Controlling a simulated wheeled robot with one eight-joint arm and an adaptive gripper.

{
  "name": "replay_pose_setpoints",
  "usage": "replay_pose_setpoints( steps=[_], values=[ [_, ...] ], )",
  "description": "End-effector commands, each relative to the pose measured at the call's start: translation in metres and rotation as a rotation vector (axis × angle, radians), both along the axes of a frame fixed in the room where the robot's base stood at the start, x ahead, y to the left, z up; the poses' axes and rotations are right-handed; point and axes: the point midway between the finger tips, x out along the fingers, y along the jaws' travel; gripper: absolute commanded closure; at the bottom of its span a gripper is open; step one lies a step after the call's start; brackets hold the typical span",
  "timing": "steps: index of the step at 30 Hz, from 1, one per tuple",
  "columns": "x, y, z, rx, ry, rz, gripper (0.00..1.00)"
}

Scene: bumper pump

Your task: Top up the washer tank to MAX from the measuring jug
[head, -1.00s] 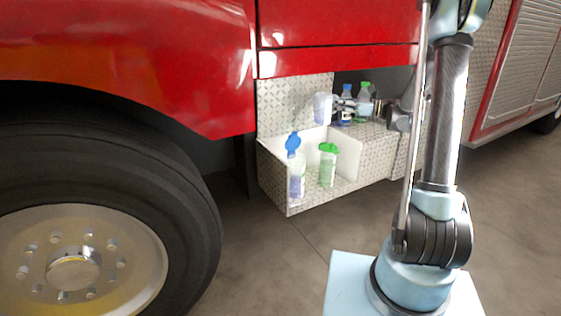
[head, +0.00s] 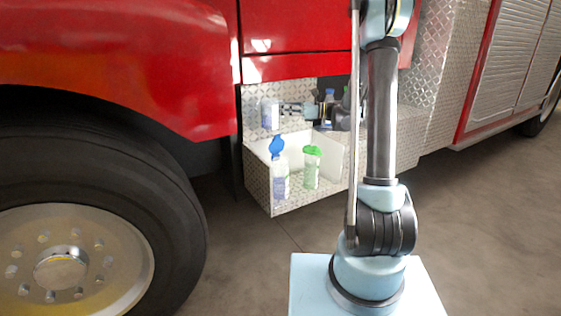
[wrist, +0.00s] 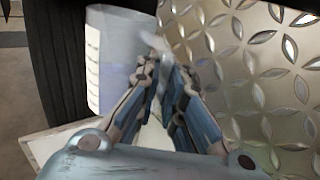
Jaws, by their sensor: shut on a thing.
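My gripper (head: 282,109) is shut on the handle of the measuring jug (head: 270,115), a pale translucent jug. The jug is held roughly upright, above and slightly left of a translucent tank with a raised blue cap (head: 276,147). That tank's body (head: 280,182) shows bluish-purple contents; it seems to be the washer tank. Its MAX mark is too small to read. In the wrist view the jug (wrist: 106,62) is left of my fingers (wrist: 160,55), with faint marks on its side. Its liquid level is unclear.
A tank with a green cap (head: 312,168) stands just right of the blue-capped one, in the same white-walled recess (head: 335,158). Diamond plate (wrist: 260,75) is close right of my gripper. A large wheel (head: 80,230) is at left.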

Motion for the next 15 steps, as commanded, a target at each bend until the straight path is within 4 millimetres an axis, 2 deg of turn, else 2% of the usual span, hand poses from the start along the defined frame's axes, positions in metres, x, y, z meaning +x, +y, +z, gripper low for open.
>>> replay_pose_setpoints(
  steps=[7,15],
  values=[
    [0.008,-0.009,-0.004,0.0,0.0,-0.022,1.0],
    [0.04,-0.043,-0.022,0.0,0.0,-0.114,1.0]
  ],
)
